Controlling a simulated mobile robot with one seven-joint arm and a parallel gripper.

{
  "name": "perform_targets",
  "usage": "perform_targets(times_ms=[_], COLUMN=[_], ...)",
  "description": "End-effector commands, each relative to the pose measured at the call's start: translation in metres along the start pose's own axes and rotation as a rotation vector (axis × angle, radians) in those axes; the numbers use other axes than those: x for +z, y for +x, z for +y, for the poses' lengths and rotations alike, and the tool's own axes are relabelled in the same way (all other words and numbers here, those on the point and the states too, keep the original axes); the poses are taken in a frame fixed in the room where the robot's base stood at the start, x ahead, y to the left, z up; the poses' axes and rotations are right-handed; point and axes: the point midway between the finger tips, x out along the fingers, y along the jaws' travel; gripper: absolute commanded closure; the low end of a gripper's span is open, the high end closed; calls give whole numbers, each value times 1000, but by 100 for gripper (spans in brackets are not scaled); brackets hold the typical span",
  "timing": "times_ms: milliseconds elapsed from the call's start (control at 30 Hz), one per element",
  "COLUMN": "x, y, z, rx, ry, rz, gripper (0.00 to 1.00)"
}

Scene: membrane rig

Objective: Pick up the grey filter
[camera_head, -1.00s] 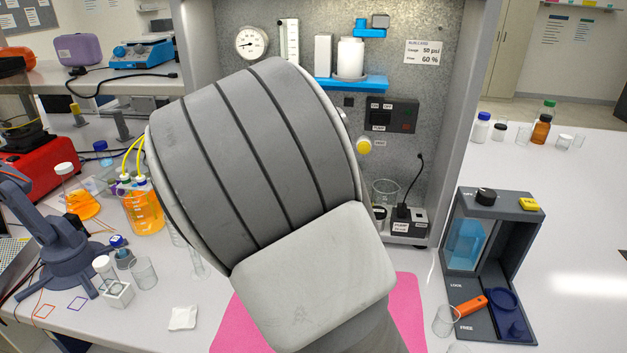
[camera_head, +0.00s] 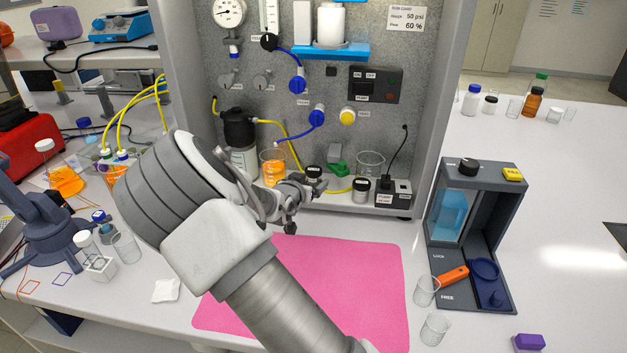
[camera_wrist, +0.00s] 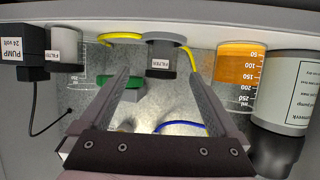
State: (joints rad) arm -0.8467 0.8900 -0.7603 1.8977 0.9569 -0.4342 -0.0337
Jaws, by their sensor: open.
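In the wrist view, a grey filter (camera_wrist: 162,49) with a black cap and a white label shows between the fingertips of my gripper (camera_wrist: 160,80). It appears ahead of the fingers, with no visible contact. In the head view, this filter (camera_head: 314,173) stands on the rig's bottom shelf, partly hidden behind my gripper (camera_head: 303,203). My gripper is open and empty, pointing into the rig. A second, paler filter (camera_head: 361,191) with a black cap stands to the right, and it also shows at the left in the wrist view (camera_wrist: 64,46).
A beaker of orange liquid (camera_head: 273,168) and a black-capped bottle (camera_head: 240,145) stand to the filter's left. A green part (camera_head: 340,169), an empty beaker (camera_head: 370,163) and the pump box (camera_head: 393,194) are to its right. Yellow tubing runs nearby.

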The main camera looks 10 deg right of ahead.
Motion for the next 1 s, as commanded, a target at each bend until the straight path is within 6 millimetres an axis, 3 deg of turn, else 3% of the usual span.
perform_targets(times_ms=[267, 567, 867, 1000], x=[-2, -6, -6, -6], y=[21, 60, 64, 64], z=[0, -3, -3, -3], rx=[1, 1, -1, -1], ry=[0, -1, 0, 0], rz=[1, -1, -1, -1], gripper=[3, 3, 3, 28])
